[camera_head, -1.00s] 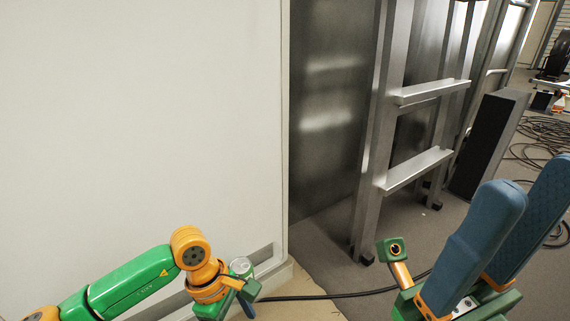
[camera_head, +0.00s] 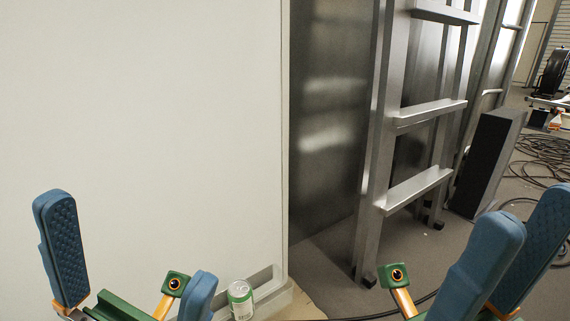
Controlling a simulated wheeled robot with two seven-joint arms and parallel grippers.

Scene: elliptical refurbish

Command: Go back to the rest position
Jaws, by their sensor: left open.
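My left gripper (camera_head: 128,238) is at the lower left, its two blue padded fingers spread wide apart with nothing between them. A green and white can (camera_head: 241,298) stands upright just right of its right finger, near the foot of the white wall. The can is apart from the pads in the picture, and what it stands on is cut off by the lower edge. My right gripper (camera_head: 531,208) is at the lower right, its blue fingers apart, with the textured pad of one showing and nothing seen between them.
A white panel wall (camera_head: 140,120) fills the left. A metal rack (camera_head: 375,150) with crossbars stands at the centre right, beside a dark upright block (camera_head: 487,160). Black cables (camera_head: 535,150) lie on the grey floor at the right. Floor between rack and wall is open.

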